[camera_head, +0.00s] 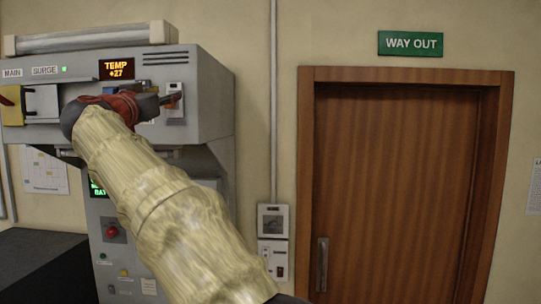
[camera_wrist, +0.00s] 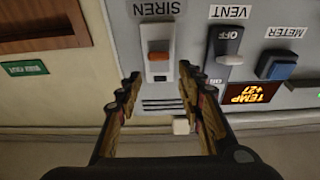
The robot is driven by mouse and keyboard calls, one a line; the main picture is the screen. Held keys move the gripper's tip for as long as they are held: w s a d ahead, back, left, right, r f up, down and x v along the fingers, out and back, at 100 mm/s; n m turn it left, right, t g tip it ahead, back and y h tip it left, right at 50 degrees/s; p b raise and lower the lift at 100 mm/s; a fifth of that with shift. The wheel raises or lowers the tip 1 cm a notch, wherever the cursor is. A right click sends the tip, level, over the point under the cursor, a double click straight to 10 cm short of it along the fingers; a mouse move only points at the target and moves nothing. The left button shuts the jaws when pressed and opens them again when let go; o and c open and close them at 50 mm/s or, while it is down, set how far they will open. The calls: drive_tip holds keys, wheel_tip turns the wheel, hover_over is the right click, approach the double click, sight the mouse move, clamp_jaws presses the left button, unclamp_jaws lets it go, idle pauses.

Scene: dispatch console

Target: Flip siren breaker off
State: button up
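The siren breaker (camera_wrist: 158,36) is a white plate with an orange lever (camera_wrist: 158,57), under an upside-down SIREN label in the wrist view. In the head view the breaker (camera_head: 176,87) is at the right end of the console's upper panel, partly covered by my gripper. My gripper (camera_wrist: 158,76) is open and empty. In the wrist view its two fingers stand apart, with the breaker beyond and between their tips. In the head view my gripper (camera_head: 160,101) points right at the breaker's lever. I cannot tell whether a finger touches it.
The VENT switch (camera_wrist: 229,45) and the blue METER switch (camera_wrist: 278,66) sit beside the breaker. The TEMP display (camera_head: 117,69) reads +27. A yellow-edged cover (camera_head: 41,101) is at the panel's left. A wooden door (camera_head: 400,190) and a wall box (camera_head: 273,222) stand right.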

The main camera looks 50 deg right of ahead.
drive_tip(key=shift+w+d+r+g+y+p, duration=0.1)
drive_tip(key=shift+r+g+y+p, duration=0.9)
drive_tip(key=shift+p, duration=5.3)
